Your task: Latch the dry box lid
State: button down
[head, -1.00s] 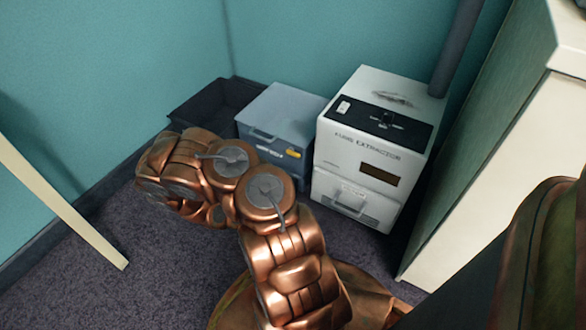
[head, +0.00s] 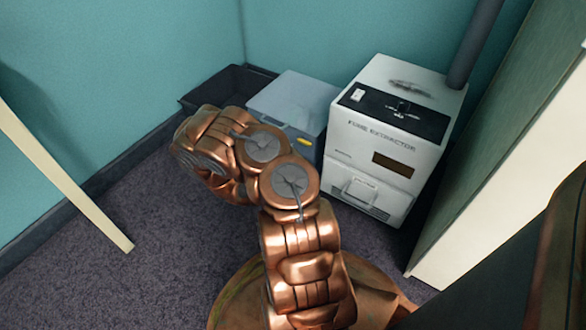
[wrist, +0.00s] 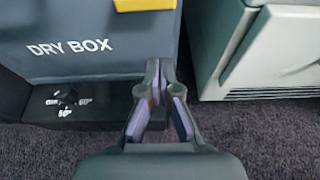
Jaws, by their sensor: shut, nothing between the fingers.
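The dry box (head: 293,100) is a blue-grey box on the floor, partly hidden behind my arm in the head view. Its front with the white DRY BOX label fills the upper left of the wrist view (wrist: 110,60). A yellow latch (wrist: 145,5) shows at the top edge of the wrist view, cut off by the frame; a yellow patch also shows in the head view (head: 304,142). My gripper (wrist: 161,68) is shut and empty, by the box's right front edge and below the latch. Whether it touches the box I cannot tell. The lid's seam is not clear.
A white fume extractor (head: 385,135) stands close on the right of the box. A dark open bin (head: 205,92) is behind left. A dark base with a knob (wrist: 66,97) is under the box. A pale leg (head: 65,175) slants at left; carpet between is clear.

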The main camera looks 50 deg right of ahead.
aim_at(308, 152)
jog(key=b+x, duration=0.1)
jog(key=x, duration=0.2)
jog(key=shift+d+f+b, duration=0.25)
jog(key=shift+d+b, duration=0.05)
jog(key=shift+d, duration=0.4)
jog(key=shift+w+a+r, duration=0.1)
jog(key=shift+r, duration=0.25)
jog(key=shift+r+b, duration=1.05)
jog(key=shift+r, duration=0.7)
